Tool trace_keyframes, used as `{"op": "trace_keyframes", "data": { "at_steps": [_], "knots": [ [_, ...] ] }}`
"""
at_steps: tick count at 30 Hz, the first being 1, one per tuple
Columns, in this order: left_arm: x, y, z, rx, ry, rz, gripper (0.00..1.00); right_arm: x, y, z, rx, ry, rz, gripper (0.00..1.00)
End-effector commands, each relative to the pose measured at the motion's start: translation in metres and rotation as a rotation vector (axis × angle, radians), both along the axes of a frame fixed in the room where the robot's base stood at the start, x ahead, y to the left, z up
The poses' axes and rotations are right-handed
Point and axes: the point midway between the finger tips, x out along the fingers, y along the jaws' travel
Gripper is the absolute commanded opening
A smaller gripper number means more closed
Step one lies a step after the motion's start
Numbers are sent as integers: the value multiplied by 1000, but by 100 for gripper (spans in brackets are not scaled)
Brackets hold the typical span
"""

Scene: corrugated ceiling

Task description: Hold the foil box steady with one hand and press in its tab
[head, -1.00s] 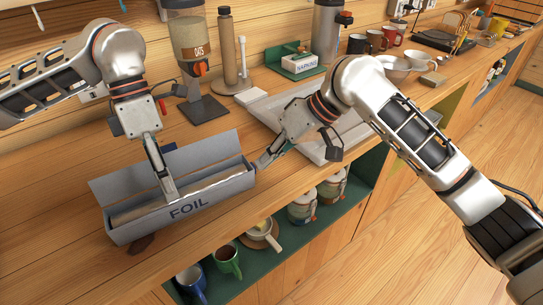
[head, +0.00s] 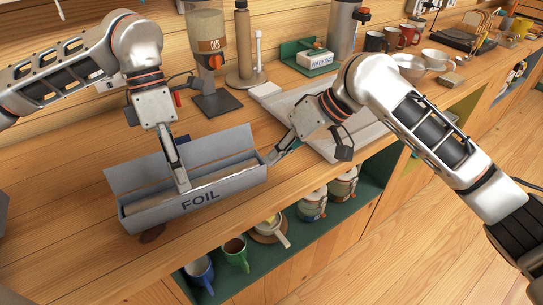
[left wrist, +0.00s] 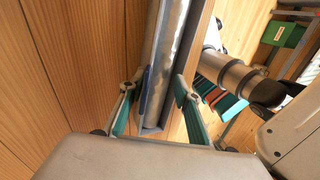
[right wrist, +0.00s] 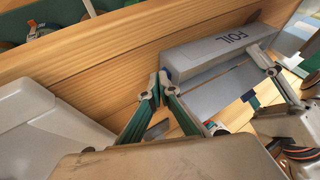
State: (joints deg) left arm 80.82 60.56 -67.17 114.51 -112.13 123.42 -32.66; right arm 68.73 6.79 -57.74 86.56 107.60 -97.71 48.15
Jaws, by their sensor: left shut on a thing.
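The grey foil box (head: 232,187) lies on the wooden counter with its lid (head: 125,178) raised at the back and a roll (head: 148,198) inside. My left gripper (head: 184,188) reaches down to the box's middle, shut on it; in the left wrist view its fingers (left wrist: 156,92) sit on either side. My right gripper (head: 270,158) is at the box's right end. In the right wrist view its fingertips (right wrist: 160,78) are together, at a corner of the box end (right wrist: 205,88). A small dark blue patch there may be the tab, mostly hidden by the fingers; contact is unclear.
An oats dispenser (head: 207,35) stands behind the box. A pale tray (head: 312,110) lies behind my right gripper. A napkin holder (head: 318,61) is further back. Mugs (head: 235,250) and jars (head: 313,203) stand on the green shelf below the counter's front edge.

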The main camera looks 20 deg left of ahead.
Motion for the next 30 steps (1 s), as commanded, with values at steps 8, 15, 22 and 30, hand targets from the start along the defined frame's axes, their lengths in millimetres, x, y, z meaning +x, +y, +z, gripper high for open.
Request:
{"op": "trace_keyframes", "data": {
  "at_steps": [8,15,22,30],
  "knots": [
    [-2,0,-10,8,11,-7,4,24,-42,25,-3,-10,-8,0],
    [-2,0,-10,8,12,-6,4,25,-69,60,-4,-7,-9,0],
    [-2,0,-10,8,12,-6,4,26,-81,76,-4,-5,-9,0],
    [-2,1,-10,8,12,-6,4,26,-82,78,-4,-5,-8,0]
  ]
}}
